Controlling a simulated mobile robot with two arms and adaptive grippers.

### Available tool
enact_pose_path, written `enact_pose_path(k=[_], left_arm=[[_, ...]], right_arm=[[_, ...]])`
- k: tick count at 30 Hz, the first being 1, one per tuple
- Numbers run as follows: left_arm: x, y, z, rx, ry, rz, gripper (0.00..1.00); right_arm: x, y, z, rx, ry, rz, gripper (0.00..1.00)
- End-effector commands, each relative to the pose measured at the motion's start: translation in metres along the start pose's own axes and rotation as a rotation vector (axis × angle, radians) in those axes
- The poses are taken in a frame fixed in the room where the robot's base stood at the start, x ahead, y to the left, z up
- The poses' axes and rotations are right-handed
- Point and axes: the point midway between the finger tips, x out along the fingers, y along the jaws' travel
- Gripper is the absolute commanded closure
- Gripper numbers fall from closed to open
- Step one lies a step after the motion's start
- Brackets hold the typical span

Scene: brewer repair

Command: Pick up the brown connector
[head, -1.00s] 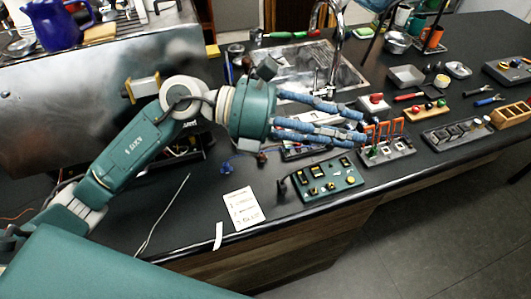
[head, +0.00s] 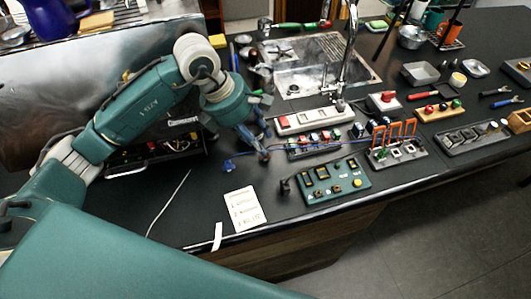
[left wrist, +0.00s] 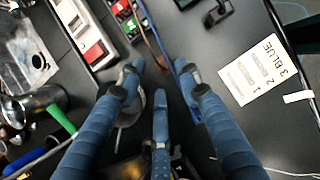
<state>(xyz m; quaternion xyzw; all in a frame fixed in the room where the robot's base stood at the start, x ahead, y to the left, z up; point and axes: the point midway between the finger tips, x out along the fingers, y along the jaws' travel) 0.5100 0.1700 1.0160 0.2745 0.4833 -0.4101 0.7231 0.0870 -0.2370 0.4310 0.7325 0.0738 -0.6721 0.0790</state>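My left gripper (head: 262,145) points down at the black worktop, just left of a block with several coloured connectors (head: 318,141). In the left wrist view its blue fingers (left wrist: 157,75) are spread apart, with nothing visibly held. A brown cable (left wrist: 150,36) runs from the connector block (left wrist: 129,18) down between the fingers. I cannot clearly make out the brown connector; the fingers may hide it. A blue cable (left wrist: 181,66) lies by the right-hand finger. My right gripper is not in view.
A green control panel (head: 333,182) and a written card (head: 243,208) lie near the front edge. A white and red switch strip (head: 309,119) lies behind the connector block. The sink (head: 300,75) and tap are farther back. An opened brewer (head: 178,150) stands to the left.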

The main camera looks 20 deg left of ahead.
Motion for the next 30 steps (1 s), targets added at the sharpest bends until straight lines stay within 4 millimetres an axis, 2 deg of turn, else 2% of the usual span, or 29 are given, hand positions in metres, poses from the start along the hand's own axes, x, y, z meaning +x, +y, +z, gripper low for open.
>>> enact_pose_path(k=[4, 9, 17, 18, 22, 30], left_arm=[[0.019, -0.002, -0.003, -0.004, 0.003, -0.008, 0.66], [0.041, -0.001, -0.004, -0.002, 0.001, -0.004, 0.66], [0.046, 0.001, -0.005, 0.0, 0.0, 0.0, 0.66], [0.046, 0.001, -0.005, 0.0, 0.0, -0.001, 0.7], [0.046, 0.001, -0.004, 0.0, 0.0, -0.001, 0.95], [0.045, 0.001, -0.004, 0.0, 0.0, -0.001, 0.98]], right_arm=[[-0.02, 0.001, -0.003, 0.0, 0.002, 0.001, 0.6], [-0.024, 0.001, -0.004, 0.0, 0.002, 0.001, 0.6], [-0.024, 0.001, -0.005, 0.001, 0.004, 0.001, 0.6], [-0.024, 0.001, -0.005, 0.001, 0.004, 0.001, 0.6], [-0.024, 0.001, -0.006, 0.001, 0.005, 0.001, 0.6], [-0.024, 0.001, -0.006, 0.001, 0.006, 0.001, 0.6]])
